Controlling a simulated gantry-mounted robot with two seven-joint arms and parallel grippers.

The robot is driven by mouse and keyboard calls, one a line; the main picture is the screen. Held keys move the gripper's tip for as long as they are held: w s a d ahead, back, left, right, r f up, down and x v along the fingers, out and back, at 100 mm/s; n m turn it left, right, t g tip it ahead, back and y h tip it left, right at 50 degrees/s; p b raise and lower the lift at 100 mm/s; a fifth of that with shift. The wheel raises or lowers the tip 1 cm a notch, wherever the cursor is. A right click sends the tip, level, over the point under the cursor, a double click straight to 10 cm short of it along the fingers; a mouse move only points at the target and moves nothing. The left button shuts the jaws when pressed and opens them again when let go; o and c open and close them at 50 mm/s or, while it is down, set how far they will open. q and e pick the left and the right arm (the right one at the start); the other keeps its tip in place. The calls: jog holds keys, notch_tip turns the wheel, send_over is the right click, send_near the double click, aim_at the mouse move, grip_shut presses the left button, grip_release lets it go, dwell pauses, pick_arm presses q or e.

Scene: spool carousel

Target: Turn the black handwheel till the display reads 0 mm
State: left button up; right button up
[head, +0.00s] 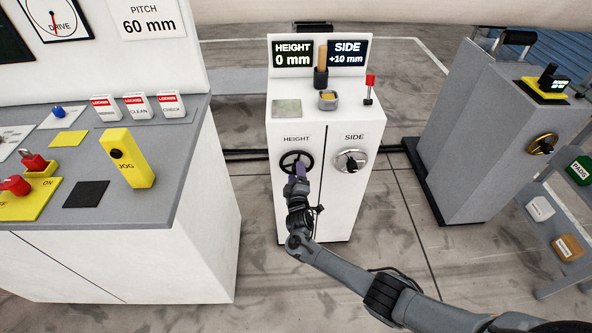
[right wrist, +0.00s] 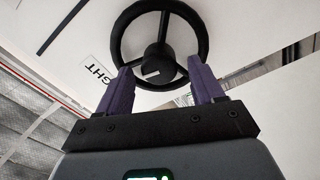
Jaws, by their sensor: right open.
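The black handwheel (head: 283,160) is on the front of a white cabinet under the label HEIGHT. The display (head: 293,53) above it reads HEIGHT 0 mm. My right gripper (head: 298,168) is at the wheel, covering its lower right part. In the right wrist view the wheel (right wrist: 156,55) fills the top middle, with a pale mark on its hub. There my open purple fingers (right wrist: 159,68) stand to either side of the hub, near the lower rim. I cannot tell if they touch it. My left gripper is not in view.
A silver handwheel (head: 351,160) under SIDE is close on the right; its display (head: 347,53) reads +10 mm. A red-topped lever (head: 369,88) stands on the cabinet top. A grey control desk (head: 180,150) is on the left, a grey cabinet (head: 460,130) on the right.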

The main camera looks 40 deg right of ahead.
jog(key=p+v, duration=0.3)
jog(key=v, duration=0.6)
